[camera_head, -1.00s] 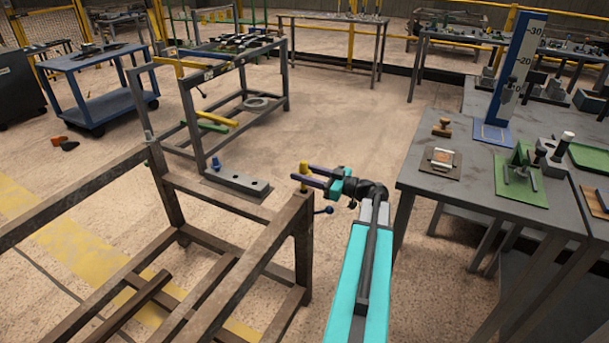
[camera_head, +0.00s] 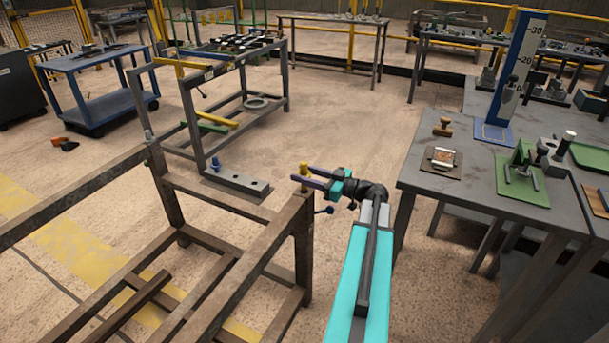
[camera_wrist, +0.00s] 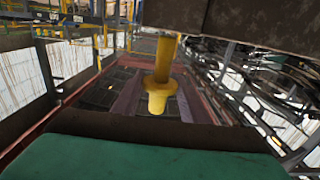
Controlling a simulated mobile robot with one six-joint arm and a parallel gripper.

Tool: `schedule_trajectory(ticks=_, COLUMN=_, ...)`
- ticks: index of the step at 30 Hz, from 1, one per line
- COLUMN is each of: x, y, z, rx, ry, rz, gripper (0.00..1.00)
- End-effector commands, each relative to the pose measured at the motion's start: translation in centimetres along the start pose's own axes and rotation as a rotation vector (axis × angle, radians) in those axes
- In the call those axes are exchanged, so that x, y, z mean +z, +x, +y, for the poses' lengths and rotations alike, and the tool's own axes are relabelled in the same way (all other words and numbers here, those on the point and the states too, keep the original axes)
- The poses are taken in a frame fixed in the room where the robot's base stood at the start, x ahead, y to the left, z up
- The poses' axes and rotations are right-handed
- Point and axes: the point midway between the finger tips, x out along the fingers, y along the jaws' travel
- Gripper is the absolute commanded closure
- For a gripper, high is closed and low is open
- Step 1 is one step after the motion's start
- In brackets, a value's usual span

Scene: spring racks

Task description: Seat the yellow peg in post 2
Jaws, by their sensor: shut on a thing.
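The yellow peg (camera_head: 304,169) stands upright at the top of the brown post (camera_head: 303,225) at the right end of the near wooden-looking frame. My gripper (camera_head: 302,173) comes in from the right, and its purple fingers are shut on the peg, one on each side. In the wrist view the peg (camera_wrist: 161,75) shows a shaft and a wider collar, with a brown block (camera_wrist: 240,18) right at the shaft's end. The peg's lower end is hidden in the head view, so I cannot tell how deep it sits.
A grey workbench (camera_head: 470,205) with fixtures stands close on the right of my arm. Other tables and a blue cart (camera_head: 100,92) stand farther back, with open floor between.

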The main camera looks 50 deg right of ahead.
Motion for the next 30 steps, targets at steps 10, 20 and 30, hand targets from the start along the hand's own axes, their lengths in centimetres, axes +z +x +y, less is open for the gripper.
schedule_trajectory(ticks=10, x=0.4, y=0.0, z=0.0, rx=0.0, ry=0.0, rz=0.003, gripper=1.0)
schedule_trajectory(ticks=20, x=0.8, y=0.0, z=0.0, rx=0.0, ry=0.0, rz=0.003, gripper=1.0)
schedule_trajectory(ticks=30, x=1.3, y=0.0, z=0.0, rx=0.0, ry=0.0, rz=0.003, gripper=1.0)
